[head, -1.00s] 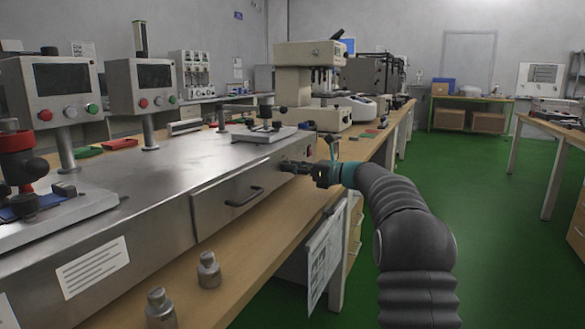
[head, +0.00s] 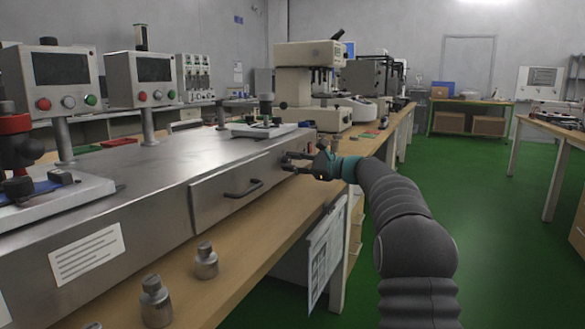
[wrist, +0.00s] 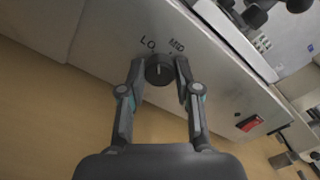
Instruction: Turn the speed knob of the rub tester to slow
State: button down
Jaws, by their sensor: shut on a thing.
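The speed knob (wrist: 159,69) is a small dark round knob on the steel front panel of the rub tester (head: 150,172). The printed words LO (wrist: 148,43) and MID (wrist: 177,45) show above it in the wrist view. My gripper (wrist: 160,70) has one fingertip on each side of the knob and is shut on it. In the head view my gripper (head: 287,161) reaches the right end of the tester's front, and its fingers hide most of the knob. The knob's exact pointer direction is too small to tell.
A red switch (wrist: 250,122) sits on the same panel, right of the knob. A drawer handle (head: 243,189) is left of my gripper in the head view. Metal weights (head: 206,262) stand on the wooden bench before the tester. The green floor on the right is open.

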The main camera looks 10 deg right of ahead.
jog(key=shift+n+b, duration=0.8)
jog(key=shift+n, duration=0.8)
jog(key=c, duration=0.8)
grip_release()
jog(key=v, duration=1.2)
